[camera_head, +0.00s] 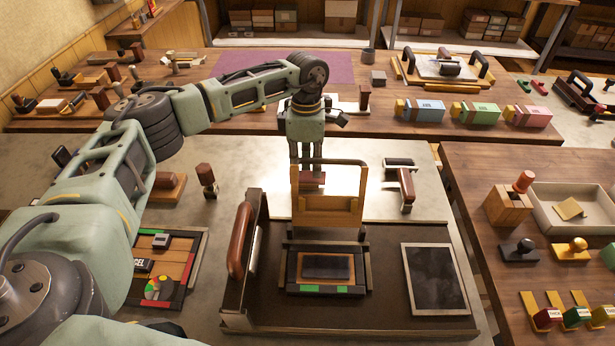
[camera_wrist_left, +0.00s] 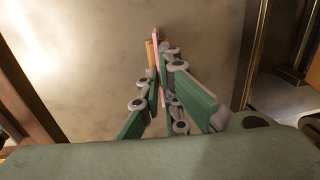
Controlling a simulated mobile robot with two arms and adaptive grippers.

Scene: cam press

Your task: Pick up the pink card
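The pink card (camera_wrist_left: 156,62) shows edge-on as a thin pink strip between the fingers of my left gripper (camera_wrist_left: 160,90) in the left wrist view. In the head view my left gripper (camera_head: 308,170) points down, with the reddish-pink card (camera_head: 313,180) at its fingertips. The fingers are closed on the card and partly hide it. The gripper is just behind the raised wooden frame of the press (camera_head: 327,214). My right gripper is not in view.
The press base (camera_head: 375,240) has a brown side handle (camera_head: 240,240) and a dark framed plate (camera_head: 435,280). A wooden-handled stamp (camera_head: 206,180) stands left of the gripper, another tool (camera_head: 405,185) right. A beige tray (camera_head: 560,220) sits on the right table.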

